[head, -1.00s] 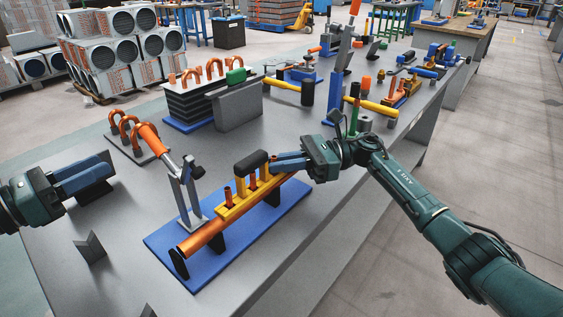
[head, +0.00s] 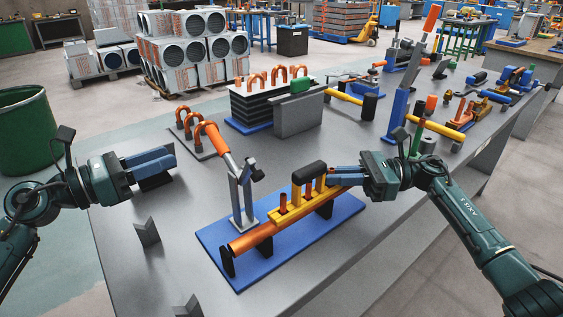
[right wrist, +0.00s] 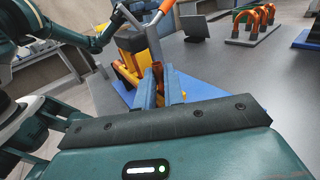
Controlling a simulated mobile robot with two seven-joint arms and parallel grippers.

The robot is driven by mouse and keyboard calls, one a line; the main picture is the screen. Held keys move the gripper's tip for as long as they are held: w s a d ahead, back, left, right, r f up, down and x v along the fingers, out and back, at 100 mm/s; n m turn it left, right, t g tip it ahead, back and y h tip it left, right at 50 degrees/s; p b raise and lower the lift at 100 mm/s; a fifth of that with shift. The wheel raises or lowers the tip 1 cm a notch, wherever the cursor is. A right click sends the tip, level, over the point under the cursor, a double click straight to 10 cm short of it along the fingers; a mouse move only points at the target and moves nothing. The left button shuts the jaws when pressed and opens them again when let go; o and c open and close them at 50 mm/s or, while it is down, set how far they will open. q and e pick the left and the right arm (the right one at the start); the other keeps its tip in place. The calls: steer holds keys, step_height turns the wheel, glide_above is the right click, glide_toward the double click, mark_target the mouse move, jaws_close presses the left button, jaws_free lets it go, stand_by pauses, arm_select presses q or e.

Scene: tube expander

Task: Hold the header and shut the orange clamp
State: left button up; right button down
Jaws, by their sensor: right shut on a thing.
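The header (head: 252,239) is a copper-orange pipe with short upright stubs, lying along a blue base plate (head: 278,270). A yellow bar with a black grip (head: 309,172) sits over it. The orange clamp (head: 216,143) stands beside the header on a grey bracket, its orange handle tilted up and away to the left. It also shows in the right wrist view (right wrist: 166,6). My right gripper (head: 333,178) is shut on the header at its right end; copper shows between its fingers (right wrist: 160,88). My left gripper (head: 174,158) is left of the clamp, apart from it, its finger gap unclear.
Copper U-bends (head: 187,121) stand on a plate behind the clamp. A finned block (head: 250,105) and grey box (head: 297,115) are farther back. Small dark angle brackets (head: 148,233) stand at the front left. Tools and fixtures crowd the right; the table's front left is mostly clear.

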mark_target(224, 151)
arm_select(q)
steer(key=shift+c, duration=0.3)
stand_by(0.6)
steer(key=shift+a+f, duration=0.1)
steer(key=shift+c, duration=0.7)
steer(key=shift+a+f, duration=0.25)
steer(key=shift+a, duration=0.05)
steer(key=shift+c, duration=0.8)
steer(key=a+f+m, duration=0.2)
steer(key=a, duration=0.1)
steer(key=s+a+f+m, duration=0.1)
steer(key=shift+a, duration=0.2)
jaws_close()
steer(key=s+a+f+m, duration=0.3)
steer(key=a+m, duration=0.2)
steer(key=a, duration=0.2)
steer(key=s+r+x, duration=0.1)
steer(key=r+x, duration=0.1)
steer(key=x, duration=0.8)
steer(key=s+d+r+x, duration=0.1)
steer(key=r+x, duration=0.1)
steer(key=x, duration=0.9)
steer(key=shift+d+r, duration=0.25)
steer(key=shift+d, duration=0.05)
